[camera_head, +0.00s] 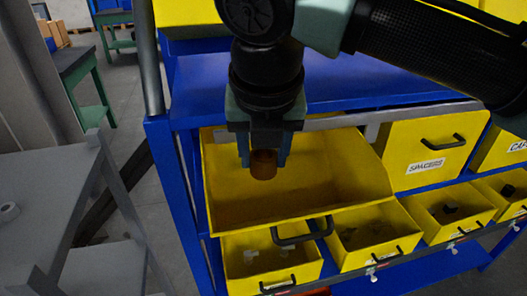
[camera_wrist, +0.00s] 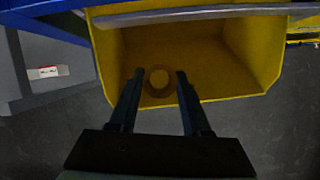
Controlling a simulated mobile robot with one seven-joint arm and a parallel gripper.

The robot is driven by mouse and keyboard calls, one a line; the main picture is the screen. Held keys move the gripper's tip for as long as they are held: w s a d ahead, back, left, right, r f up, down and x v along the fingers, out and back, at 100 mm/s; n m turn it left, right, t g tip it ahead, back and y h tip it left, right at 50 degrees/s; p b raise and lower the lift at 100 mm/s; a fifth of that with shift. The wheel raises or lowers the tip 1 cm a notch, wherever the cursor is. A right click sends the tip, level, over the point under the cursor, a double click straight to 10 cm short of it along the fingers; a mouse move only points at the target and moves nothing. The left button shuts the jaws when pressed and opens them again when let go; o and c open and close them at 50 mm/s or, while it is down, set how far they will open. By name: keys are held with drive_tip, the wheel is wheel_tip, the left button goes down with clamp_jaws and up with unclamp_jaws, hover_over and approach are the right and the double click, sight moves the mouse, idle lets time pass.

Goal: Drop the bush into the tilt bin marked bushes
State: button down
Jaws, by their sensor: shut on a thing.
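The bush (camera_head: 263,168) is a small brown cylinder, and in the wrist view (camera_wrist: 160,92) it shows as a ring with an open centre. My gripper (camera_head: 264,155) points down and is shut on it, one finger on each side; the fingers also show in the wrist view (camera_wrist: 160,78). A yellow tilt bin (camera_head: 330,180) is tipped open below and around the held bush, which hangs over its opening, above the bin floor. This bin also fills the upper wrist view (camera_wrist: 205,55). Its label is not visible, so I cannot read its marking.
A closed yellow bin marked "SPACER" (camera_head: 425,165) is to the right. Several small open yellow bins (camera_head: 375,232) with parts stand in a row below. The blue rack (camera_head: 345,92) frames them. A grey table (camera_head: 45,190) with a ring on it stands at left.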

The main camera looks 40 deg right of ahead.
drive_tip(key=shift+c, duration=1.4)
unclamp_jaws()
drive_tip(key=p+v, duration=1.1)
drive_tip(key=v, duration=0.2)
drive_tip(key=shift+p, duration=0.3)
